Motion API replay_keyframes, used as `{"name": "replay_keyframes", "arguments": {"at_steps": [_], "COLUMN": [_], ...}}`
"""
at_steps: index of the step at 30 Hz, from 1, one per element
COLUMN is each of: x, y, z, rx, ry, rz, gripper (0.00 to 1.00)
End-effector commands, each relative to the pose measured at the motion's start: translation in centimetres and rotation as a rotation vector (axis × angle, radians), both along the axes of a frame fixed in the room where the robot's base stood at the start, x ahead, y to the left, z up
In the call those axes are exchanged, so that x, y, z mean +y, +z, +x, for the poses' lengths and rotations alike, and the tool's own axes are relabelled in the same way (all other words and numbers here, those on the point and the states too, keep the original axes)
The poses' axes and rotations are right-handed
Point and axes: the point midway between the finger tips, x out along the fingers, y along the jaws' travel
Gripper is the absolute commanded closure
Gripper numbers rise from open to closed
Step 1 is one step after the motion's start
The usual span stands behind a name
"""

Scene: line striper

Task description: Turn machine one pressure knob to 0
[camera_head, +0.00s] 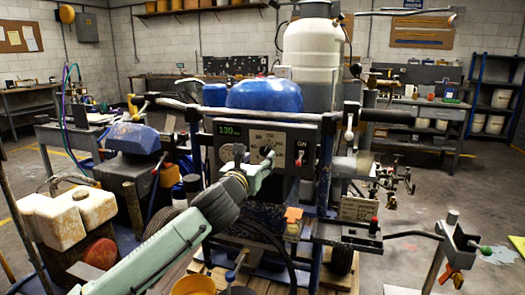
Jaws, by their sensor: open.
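The line striper in the middle has a dark control panel (292,134) with a lit green display (230,129) that seems to read 130. A round dial with number marks sits on the panel, and its pressure knob (267,150) is partly hidden by my gripper. My gripper (256,157) reaches up from the lower left, and its open fingers are in front of the dial. I cannot tell whether they touch the knob. A red switch (299,158) marked ON is right of the dial. No machine number is readable here.
A second machine with a blue cover (132,138) and white tank (78,218) stands at left. An orange-topped part (293,215) hangs below the panel. Open floor lies at right.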

Motion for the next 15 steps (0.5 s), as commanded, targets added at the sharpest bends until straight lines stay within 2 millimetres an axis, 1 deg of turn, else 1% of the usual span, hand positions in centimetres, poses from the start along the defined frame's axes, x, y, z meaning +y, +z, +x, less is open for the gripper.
{"name": "replay_keyframes", "arguments": {"at_steps": [1, 6, 10, 15], "x": [-0.4, -1.2, -1.5, -1.6], "y": [0.3, 0.2, 0.1, 0.0], "z": [1.0, 3.4, 4.4, 4.8], "rx": [0.001, 0.0, 0.0, -0.002], "ry": [-0.002, -0.001, -0.001, -0.001], "rz": [-0.004, -0.003, -0.002, -0.002], "gripper": [0.52, 0.52, 0.52, 0.52]}}
